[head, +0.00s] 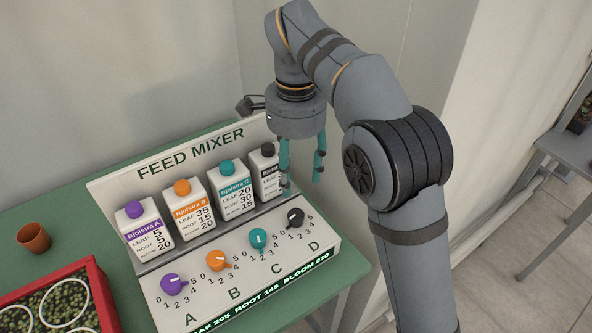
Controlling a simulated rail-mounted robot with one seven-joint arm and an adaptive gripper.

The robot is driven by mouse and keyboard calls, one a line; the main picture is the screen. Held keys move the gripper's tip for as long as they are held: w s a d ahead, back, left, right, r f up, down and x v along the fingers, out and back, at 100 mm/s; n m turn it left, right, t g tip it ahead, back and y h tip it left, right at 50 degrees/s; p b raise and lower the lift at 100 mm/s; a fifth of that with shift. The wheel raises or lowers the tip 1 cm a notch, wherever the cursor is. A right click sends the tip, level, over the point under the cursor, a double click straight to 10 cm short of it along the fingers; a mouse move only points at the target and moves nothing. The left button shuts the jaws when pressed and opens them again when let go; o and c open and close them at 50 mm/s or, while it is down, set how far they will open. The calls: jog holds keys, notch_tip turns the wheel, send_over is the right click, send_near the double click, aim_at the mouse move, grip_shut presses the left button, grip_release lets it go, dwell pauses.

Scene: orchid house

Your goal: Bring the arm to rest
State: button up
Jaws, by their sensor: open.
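My gripper (302,176) hangs from my arm (372,95) with its teal fingers pointing down. The fingers are apart and nothing is between them. The gripper is above the right end of the feed mixer (113,186), in front of the dark-capped bottle (267,150), whose label it partly hides. I cannot tell the exact height of the fingertips above the panel.
The mixer has purple (172,284), orange (217,260), teal (258,238) and dark (295,217) knobs. Behind them stand bottles with matching caps. A terracotta pot (34,237) and a red tray (101,293) are at left. Another table (571,150) stands at far right.

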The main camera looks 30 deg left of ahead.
aim_at(296, 214)
notch_tip(296, 214, down, 12)
dwell(0.8)
jog(key=shift+r, duration=0.1)
